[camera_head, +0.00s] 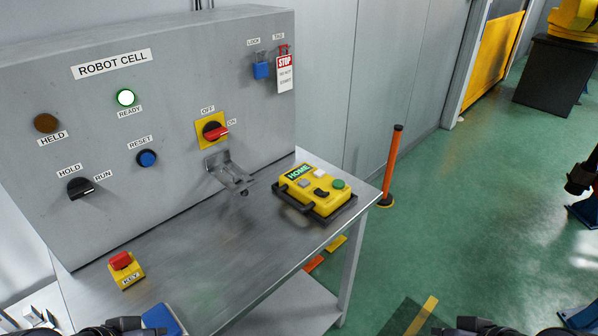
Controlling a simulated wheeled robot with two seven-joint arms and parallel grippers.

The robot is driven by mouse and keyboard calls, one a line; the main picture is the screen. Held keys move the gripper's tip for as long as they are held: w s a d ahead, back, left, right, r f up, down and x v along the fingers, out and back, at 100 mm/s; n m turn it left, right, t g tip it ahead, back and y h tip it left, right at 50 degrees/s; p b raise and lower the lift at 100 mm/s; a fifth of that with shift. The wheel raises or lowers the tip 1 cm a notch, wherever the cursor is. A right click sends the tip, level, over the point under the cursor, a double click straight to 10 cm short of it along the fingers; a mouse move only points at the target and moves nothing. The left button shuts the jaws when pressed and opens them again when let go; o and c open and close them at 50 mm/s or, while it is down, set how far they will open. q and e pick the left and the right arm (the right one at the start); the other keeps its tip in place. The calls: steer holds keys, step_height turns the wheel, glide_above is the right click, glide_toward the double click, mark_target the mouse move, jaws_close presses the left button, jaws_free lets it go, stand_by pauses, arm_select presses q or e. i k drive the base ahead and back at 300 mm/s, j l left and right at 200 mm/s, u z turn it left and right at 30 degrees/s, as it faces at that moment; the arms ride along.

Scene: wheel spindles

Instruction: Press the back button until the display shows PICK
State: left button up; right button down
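The yellow control box (308,201) lies on the metal table in a dark frame, right of centre. Its small green display (299,171) reads HOME. Its top has a white button (319,173), a grey button (303,183), a black button (321,193) and a green button (338,184). I cannot read any label that marks one as back. Dark parts of my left arm (125,325) and my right arm (480,325) show at the bottom edge, both well apart from the box. The fingers cannot be made out, and nothing touches the buttons.
The grey ROBOT CELL panel (180,75) stands behind the table (200,275), with a bracket (230,172) jutting out left of the box. A yellow KEY box (127,270) and a blue item (162,319) are at front left. An orange post (393,160) stands on the floor.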

mark_target(304, 183)
steer(key=i+l+u, duration=0.2)
steer(key=u, duration=0.25)
steer(key=i+l+u, duration=0.2)
steer(key=u, duration=0.25)
steer(key=i+l+u, duration=0.15)
steer(key=l+u, duration=0.3)
steer(key=j, duration=0.1)
